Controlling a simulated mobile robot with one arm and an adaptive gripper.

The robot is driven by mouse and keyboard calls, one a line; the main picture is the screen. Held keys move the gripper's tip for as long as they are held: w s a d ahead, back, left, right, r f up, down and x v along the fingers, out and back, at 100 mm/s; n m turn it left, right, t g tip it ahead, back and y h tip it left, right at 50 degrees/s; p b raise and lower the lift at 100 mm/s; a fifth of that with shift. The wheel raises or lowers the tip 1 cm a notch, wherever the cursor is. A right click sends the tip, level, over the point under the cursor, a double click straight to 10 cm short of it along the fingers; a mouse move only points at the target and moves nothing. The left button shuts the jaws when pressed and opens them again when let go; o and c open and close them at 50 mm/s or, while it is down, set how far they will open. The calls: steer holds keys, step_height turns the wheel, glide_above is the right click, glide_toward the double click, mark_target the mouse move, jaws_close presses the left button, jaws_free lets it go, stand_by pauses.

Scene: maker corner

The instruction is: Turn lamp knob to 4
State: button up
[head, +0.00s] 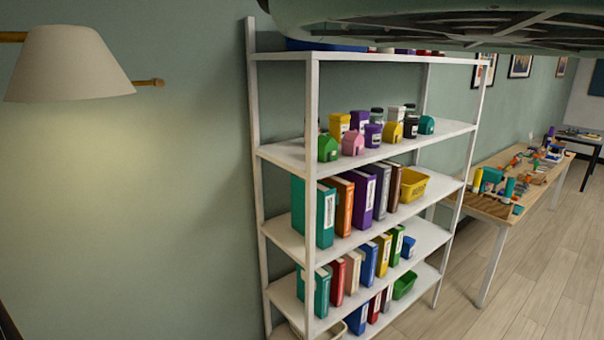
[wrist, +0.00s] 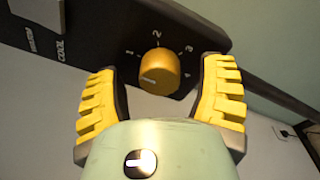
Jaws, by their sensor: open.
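In the wrist view a round yellow knob (wrist: 160,72) sits on a dark panel (wrist: 98,38). The numbers 1, 2, 3 and 4 run around it from left over the top to right. A short pale mark on the knob lies at its lower left, away from the 4. My gripper (wrist: 160,68) is open, with one yellow ribbed finger on each side of the knob and a visible gap to it. In the head view a lamp with a cream shade (head: 68,65) hangs on the wall at upper left. My gripper is not in the head view.
In the head view a white shelf unit (head: 312,160) with binders and small containers stands right of the lamp. A cluttered wooden table (head: 488,208) is farther right. Wall below the lamp is bare.

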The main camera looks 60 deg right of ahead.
steer(key=shift+d, duration=0.1)
steer(key=shift+c, duration=0.2)
jaws_close()
stand_by(0.5)
